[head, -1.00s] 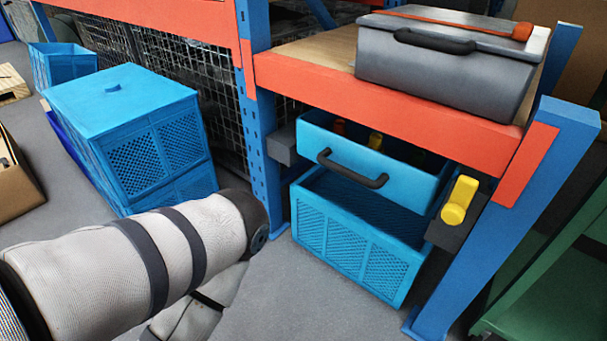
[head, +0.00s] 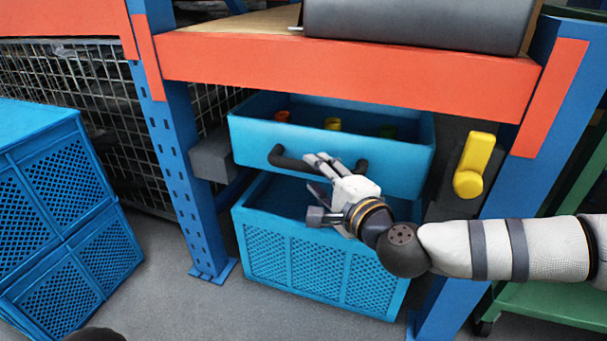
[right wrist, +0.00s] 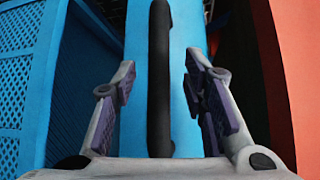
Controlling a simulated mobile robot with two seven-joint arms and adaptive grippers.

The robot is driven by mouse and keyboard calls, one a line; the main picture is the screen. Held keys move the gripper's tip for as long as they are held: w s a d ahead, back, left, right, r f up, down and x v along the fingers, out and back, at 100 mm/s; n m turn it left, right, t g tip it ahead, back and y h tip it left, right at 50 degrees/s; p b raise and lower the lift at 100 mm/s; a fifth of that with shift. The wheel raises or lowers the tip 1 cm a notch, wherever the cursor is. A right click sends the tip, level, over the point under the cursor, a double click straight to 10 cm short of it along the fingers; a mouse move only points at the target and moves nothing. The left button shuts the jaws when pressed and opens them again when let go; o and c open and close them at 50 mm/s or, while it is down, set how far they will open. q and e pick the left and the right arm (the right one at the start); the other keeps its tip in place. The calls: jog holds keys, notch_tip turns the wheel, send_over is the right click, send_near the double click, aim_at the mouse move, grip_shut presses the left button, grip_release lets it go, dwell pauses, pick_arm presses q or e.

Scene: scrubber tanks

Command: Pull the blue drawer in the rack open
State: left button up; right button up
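The blue drawer (head: 300,143) hangs under the orange beam of the rack, and its inside shows over the front. Its black bar handle (head: 290,160) is partly hidden behind my right gripper (head: 320,175). In the right wrist view the black handle (right wrist: 160,75) runs upright across the blue drawer front (right wrist: 178,60). The two fingers of my right gripper (right wrist: 159,88) are spread apart on either side of the handle, with gaps visible on both sides. My left gripper is out of view.
A blue mesh crate (head: 300,255) stands right below the drawer. A yellow lever (head: 473,165) sits to the drawer's right, near the blue post. A grey case (head: 420,25) rests on the shelf above. Blue crates (head: 60,215) stand at the left.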

aim_at(310, 170)
jog(key=b+x, duration=0.1)
jog(key=x, duration=0.3)
jog(key=shift+w+a+f, duration=0.1)
jog(key=shift+w+a, duration=0.15)
jog(key=shift+w, duration=0.1)
grip_shut()
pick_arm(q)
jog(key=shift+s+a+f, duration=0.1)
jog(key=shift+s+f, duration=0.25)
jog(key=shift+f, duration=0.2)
pick_arm(e)
jog(key=shift+s, duration=0.1)
pick_arm(q)
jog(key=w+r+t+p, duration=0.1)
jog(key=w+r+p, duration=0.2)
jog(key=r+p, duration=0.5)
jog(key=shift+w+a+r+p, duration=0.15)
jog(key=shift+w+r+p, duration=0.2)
jog(key=shift+p, duration=1.1)
pick_arm(e)
jog(key=s+a, duration=0.4)
jog(key=s, duration=0.8)
jog(key=s+a, duration=0.4)
jog(key=s, duration=0.9)
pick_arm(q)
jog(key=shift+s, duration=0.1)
pick_arm(e)
grip_release()
jog(key=shift+w, duration=0.1)
